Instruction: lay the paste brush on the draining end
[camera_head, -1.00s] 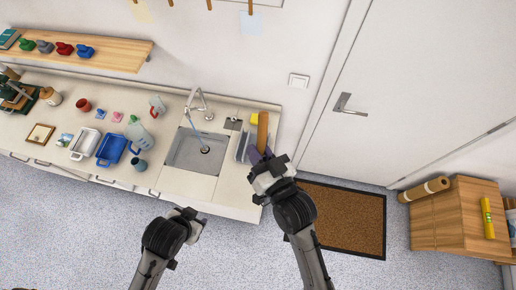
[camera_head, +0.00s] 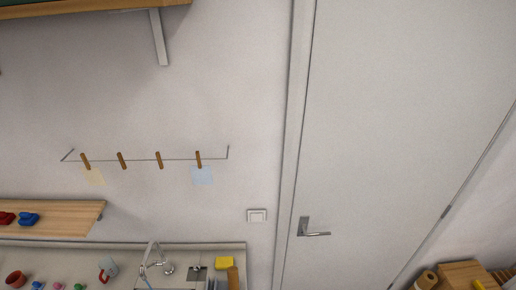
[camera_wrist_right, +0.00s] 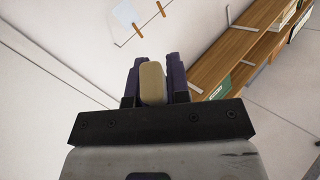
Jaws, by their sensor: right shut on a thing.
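The paste brush shows in the right wrist view as a pale tan block-like end (camera_wrist_right: 152,83) between the two purple fingers of my right gripper (camera_wrist_right: 153,78). The gripper is shut on it. My left gripper is in neither current view.
A wire with wooden pegs (camera_head: 160,160) hangs on the wall above. A door (camera_head: 400,130) is to the right.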

